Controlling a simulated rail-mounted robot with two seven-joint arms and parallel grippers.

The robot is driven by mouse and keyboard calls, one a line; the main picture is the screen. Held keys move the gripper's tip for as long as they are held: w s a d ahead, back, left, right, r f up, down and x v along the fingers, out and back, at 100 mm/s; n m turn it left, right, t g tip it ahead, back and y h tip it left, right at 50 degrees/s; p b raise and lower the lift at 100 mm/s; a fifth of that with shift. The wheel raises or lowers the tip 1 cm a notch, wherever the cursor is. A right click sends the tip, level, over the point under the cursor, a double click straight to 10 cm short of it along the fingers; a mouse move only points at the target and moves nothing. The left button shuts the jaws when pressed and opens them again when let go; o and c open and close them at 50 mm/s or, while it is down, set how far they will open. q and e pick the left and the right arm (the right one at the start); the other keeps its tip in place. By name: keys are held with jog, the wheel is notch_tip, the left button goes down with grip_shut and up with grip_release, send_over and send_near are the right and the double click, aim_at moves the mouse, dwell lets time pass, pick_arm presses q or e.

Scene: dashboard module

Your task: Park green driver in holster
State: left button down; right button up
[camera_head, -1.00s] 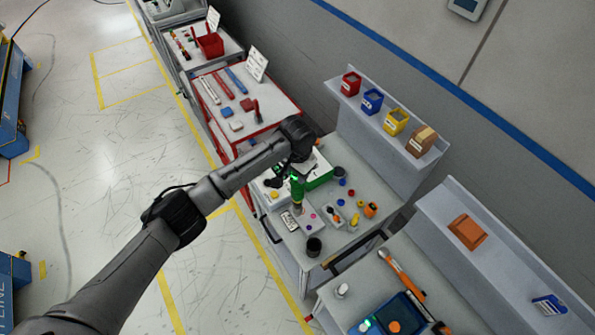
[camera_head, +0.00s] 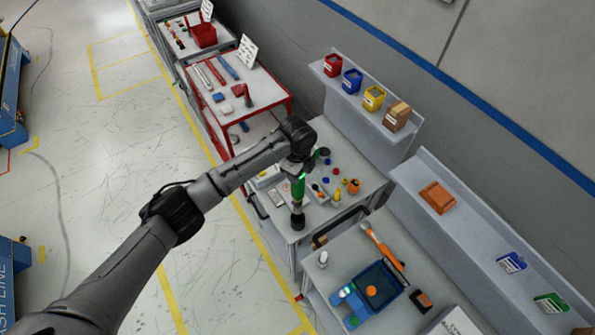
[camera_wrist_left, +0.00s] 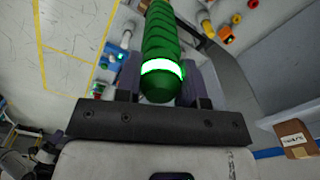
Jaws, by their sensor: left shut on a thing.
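The green driver (camera_head: 298,187) hangs upright below my left gripper (camera_head: 300,172) in the head view. In the left wrist view its ribbed green handle (camera_wrist_left: 163,35) with a glowing ring sits between the two fingers (camera_wrist_left: 163,85), which are shut on it. A black round cup (camera_head: 297,221), which looks like the holster, stands at the near corner of the workbench. The driver's lower end lines up with the cup's mouth in the head view. I cannot tell whether the tip is inside or just above it. My right gripper is not in view.
The workbench (camera_head: 345,205) holds several small coloured parts and an orange item (camera_head: 353,186) right of the driver. A shelf with red, blue, yellow (camera_head: 374,98) and brown bins stands behind. A neighbouring bench holds a blue tray (camera_head: 376,287) and an orange-handled tool (camera_head: 383,247).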

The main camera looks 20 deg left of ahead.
pick_arm(q)
jog(key=shift+m, duration=1.3)
jog(key=shift+r+p, duration=0.15)
jog(key=shift+p, duration=0.3)
jog(key=shift+f+b, duration=2.8)
jog(key=shift+f, duration=2.4)
jog(key=shift+f+b, duration=0.45)
jog(key=shift+f, duration=0.3)
